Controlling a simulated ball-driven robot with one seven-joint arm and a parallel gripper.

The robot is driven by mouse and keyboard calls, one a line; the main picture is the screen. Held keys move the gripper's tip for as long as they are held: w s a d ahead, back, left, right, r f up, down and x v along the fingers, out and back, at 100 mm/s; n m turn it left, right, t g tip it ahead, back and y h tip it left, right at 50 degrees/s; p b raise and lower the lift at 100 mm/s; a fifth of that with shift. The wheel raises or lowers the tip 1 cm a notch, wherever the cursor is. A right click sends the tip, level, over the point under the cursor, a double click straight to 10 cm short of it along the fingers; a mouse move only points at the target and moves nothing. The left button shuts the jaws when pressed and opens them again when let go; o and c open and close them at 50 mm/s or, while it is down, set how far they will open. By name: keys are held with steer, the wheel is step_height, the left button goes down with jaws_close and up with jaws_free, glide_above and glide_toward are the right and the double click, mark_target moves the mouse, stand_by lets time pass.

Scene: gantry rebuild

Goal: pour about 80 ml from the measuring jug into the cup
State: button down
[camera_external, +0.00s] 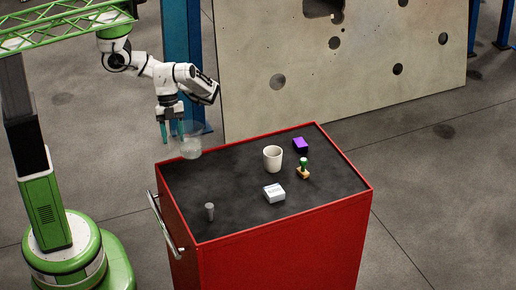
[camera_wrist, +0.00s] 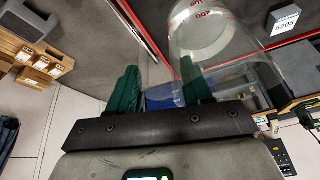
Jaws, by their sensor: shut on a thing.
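The clear measuring jug (camera_external: 191,147) hangs about upright at the far left corner of the red cart; I cannot tell its exact height. It also shows in the wrist view (camera_wrist: 235,60), see-through with red markings. My gripper (camera_external: 171,131) points down and is shut on the jug at its left side. In the wrist view the green fingers of my gripper (camera_wrist: 160,92) show, the right one seen through or against the jug. The exact grip spot and the liquid level are unclear. The cream cup (camera_external: 272,159) stands upright on the cart top, right of and apart from the jug.
The cart top (camera_external: 235,180) also holds a purple block (camera_external: 300,144), a green-handled stamp-like thing (camera_external: 303,168), a white box (camera_external: 274,193) and a small grey cylinder (camera_external: 210,211). A raised red rim (camera_external: 330,143) edges it. The surface between jug and cup is clear.

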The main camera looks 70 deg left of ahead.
steer(key=shift+s+a+r, duration=0.5)
steer(key=shift+s+a, duration=0.1)
steer(key=shift+s, duration=0.2)
